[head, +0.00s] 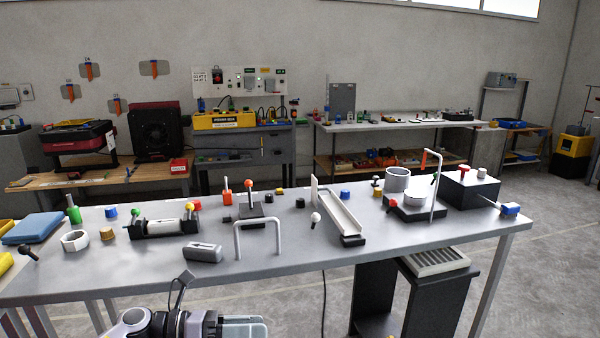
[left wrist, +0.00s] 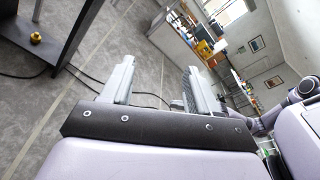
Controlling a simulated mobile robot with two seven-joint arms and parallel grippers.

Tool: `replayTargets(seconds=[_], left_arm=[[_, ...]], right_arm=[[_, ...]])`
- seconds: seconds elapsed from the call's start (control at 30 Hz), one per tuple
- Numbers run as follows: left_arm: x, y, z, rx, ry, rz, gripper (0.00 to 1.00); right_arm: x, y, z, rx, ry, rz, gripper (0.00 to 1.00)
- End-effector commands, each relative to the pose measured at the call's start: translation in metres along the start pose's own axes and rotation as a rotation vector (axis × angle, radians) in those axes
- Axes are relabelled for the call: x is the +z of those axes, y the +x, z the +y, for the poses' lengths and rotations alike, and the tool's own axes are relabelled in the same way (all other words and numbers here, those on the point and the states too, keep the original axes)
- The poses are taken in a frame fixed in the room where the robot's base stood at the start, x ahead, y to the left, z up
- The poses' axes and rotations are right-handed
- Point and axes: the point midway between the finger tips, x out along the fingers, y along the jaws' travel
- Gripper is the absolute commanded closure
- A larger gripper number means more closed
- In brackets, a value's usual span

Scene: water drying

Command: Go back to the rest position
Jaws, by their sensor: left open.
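A long grey table (head: 290,262) crosses the head view, holding a blue folded cloth (head: 34,228), a white arch (head: 257,223), a sloped channel (head: 338,212) and a black box (head: 468,188). A dark stand (head: 425,295) is under its right part.

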Motion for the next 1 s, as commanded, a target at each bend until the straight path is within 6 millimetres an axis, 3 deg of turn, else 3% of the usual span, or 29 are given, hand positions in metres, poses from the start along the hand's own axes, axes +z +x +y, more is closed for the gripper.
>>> replayTargets(seconds=[0.1,0.2,0.47,0.73,1.0], left_arm=[[-0.007,0.014,-0.016,-0.016,-0.260,-0.196,0.40],[-0.012,0.015,-0.021,-0.019,-0.490,-0.357,0.40],[-0.047,-0.012,-0.020,-0.004,-1.139,-0.761,0.40],[-0.129,-0.067,-0.020,0.047,-1.824,-1.184,0.40],[-0.224,-0.117,-0.051,0.116,-2.366,-1.568,0.40]], right_arm=[[-0.001,-0.006,0.001,0.002,-0.003,-0.012,1.00],[-0.003,-0.009,0.001,0.003,-0.004,-0.015,1.00],[-0.015,-0.017,0.001,0.004,-0.008,-0.008,1.00],[-0.024,-0.024,0.002,0.007,-0.013,-0.002,1.00],[-0.027,-0.029,0.002,0.011,-0.012,-0.011,1.00]])
